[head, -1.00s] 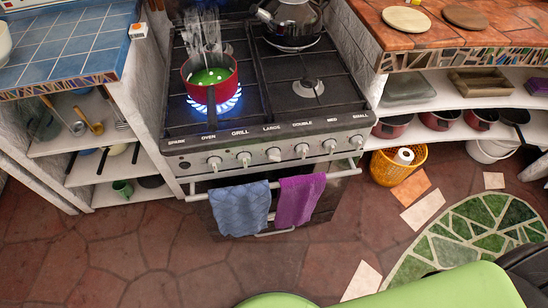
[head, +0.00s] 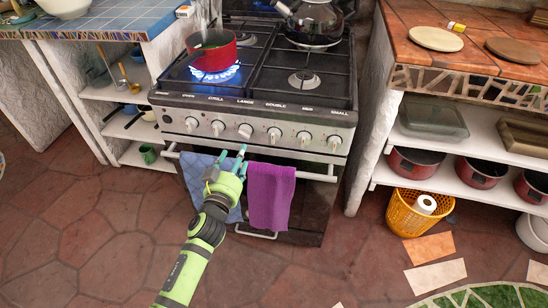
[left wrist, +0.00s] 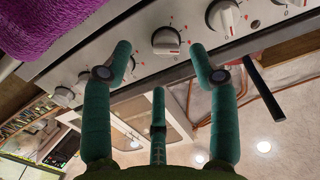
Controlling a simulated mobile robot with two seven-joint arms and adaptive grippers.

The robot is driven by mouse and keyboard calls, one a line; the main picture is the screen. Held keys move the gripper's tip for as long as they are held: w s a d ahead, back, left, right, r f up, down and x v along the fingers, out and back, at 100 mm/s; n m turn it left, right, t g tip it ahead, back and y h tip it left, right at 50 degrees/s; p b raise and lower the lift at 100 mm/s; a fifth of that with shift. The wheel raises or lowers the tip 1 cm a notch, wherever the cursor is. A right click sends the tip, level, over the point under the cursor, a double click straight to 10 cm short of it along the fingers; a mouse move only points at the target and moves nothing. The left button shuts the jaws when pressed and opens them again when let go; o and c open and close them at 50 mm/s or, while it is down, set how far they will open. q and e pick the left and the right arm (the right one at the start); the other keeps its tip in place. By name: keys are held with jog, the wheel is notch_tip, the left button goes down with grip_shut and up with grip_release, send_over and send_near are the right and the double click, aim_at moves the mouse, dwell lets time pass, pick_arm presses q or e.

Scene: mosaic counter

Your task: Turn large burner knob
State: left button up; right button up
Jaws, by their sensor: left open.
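The large burner knob (head: 245,131) is a silver knob on the stove's front panel, below the label "LARGE". It looks tilted compared with its neighbours. My left gripper (head: 233,153), with teal fingers, is just in front of and below it, open and empty. In the left wrist view a knob (left wrist: 166,40), apparently the same one, sits beyond and between the spread fingertips, with no clear contact. Blue flame burns under a red pot (head: 212,55) at the stove's left. My right gripper is not in view.
Other knobs, such as the grill knob (head: 217,128) and double knob (head: 274,136), sit close on both sides. A blue towel (head: 200,172) and purple towel (head: 270,195) hang on the oven rail below. A kettle (head: 315,20) stands at the back right.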

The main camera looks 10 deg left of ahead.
aim_at(245, 133)
pick_arm(q)
jog(key=w, duration=0.3)
jog(key=w+r, duration=0.1)
jog(key=w, duration=0.2)
jog(key=shift+r+b, duration=0.15)
jog(key=shift+b, duration=0.15)
jog(key=shift+w+d, duration=0.1)
jog(key=shift+w, duration=0.6)
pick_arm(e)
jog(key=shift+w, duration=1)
pick_arm(q)
jog(key=shift+s, duration=0.1)
jog(key=c, duration=1.2)
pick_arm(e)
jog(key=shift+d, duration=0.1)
